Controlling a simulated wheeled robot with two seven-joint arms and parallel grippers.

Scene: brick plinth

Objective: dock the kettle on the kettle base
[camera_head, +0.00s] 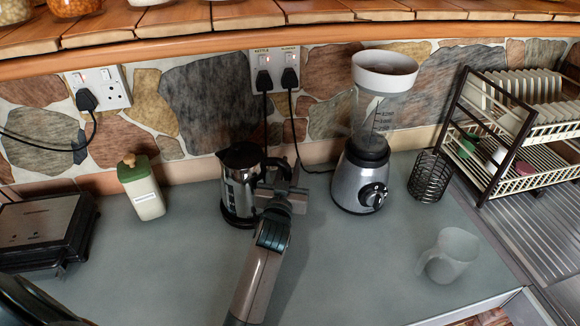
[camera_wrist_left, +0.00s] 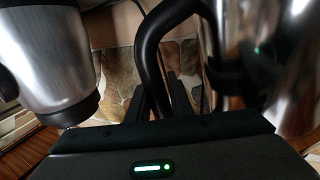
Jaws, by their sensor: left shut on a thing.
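The kettle (camera_head: 238,192), shiny steel with a black lid and black lower rim, stands upright at the back middle of the counter. My left gripper (camera_head: 282,190) is at its right side, shut on the black handle. In the left wrist view the fingers (camera_wrist_left: 165,97) close around the handle (camera_wrist_left: 152,50), with the steel kettle body (camera_wrist_left: 278,60) to the right. A separate kettle base cannot be made out; the dark band at the kettle's bottom may be part of it, and I cannot tell whether they are joined. My right gripper is not in view.
A blender (camera_head: 362,178) stands just right of my left gripper, also close in the wrist view (camera_wrist_left: 45,60). A canister (camera_head: 142,190) and black grill (camera_head: 45,230) are left. A wire holder (camera_head: 428,177), dish rack (camera_head: 525,120) and clear jug (camera_head: 448,256) are right.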

